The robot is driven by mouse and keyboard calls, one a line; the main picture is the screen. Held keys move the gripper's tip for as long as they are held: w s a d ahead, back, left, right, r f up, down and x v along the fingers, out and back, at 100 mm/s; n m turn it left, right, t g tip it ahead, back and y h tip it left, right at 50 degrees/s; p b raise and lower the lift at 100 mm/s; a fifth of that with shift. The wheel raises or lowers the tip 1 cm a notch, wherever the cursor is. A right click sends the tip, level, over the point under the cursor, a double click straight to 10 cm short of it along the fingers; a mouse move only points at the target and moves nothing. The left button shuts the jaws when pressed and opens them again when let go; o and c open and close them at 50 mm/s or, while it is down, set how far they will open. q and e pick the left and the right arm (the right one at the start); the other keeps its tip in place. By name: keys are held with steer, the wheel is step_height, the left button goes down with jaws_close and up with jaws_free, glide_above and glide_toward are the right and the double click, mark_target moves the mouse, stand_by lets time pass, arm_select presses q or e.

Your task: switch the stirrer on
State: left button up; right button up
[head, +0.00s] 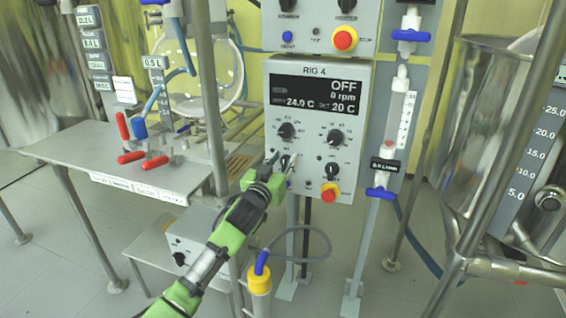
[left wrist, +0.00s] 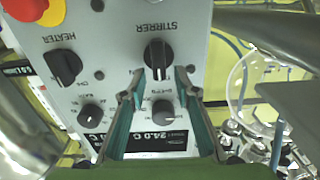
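The RIG 4 control box (head: 309,115) stands upright in the head view. Its dark display (head: 315,97) reads OFF, 0 rpm, 24.0 C and set 20 C. In the head view this knob (head: 288,161) is partly behind my left gripper (head: 281,162). The gripper is open, its two fingers spread at the panel's lower left. In the wrist view the fingertips (left wrist: 160,82) lie to either side of the knob's near end; contact cannot be told. My right gripper is not in view.
A HEATER knob (left wrist: 62,67) sits beside the stirrer knob. A red and yellow stop button (head: 330,193) is at the box's lower right. Two smaller dials (head: 287,131) (head: 335,136) sit under the display. A metal post (head: 208,90) stands left of the box.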

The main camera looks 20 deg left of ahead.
arm_select(q)
steer(key=shift+w, duration=0.2)
steer(key=shift+s+r, duration=0.1)
jaws_close()
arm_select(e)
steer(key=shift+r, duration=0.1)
arm_select(q)
steer(key=shift+d+r+m+p, duration=0.1)
steer(key=shift+d+m+p, duration=0.05)
steer(key=shift+m+p, duration=0.55)
steer(key=shift+d+r+m+p, duration=0.1)
steer(key=shift+d+m+p, duration=0.05)
steer(key=shift+m+p, duration=0.5)
steer(key=shift+d+f+m+p, duration=0.25)
steer(key=shift+m+p, duration=0.3)
steer(key=shift+m, duration=1)
steer(key=shift+d+f+m+p, duration=0.2)
steer(key=shift+m+p, duration=0.35)
steer(key=shift+m, duration=1)
steer(key=shift+d+f+m+p, duration=0.2)
steer(key=shift+m+p, duration=0.35)
steer(key=shift+m, duration=1)
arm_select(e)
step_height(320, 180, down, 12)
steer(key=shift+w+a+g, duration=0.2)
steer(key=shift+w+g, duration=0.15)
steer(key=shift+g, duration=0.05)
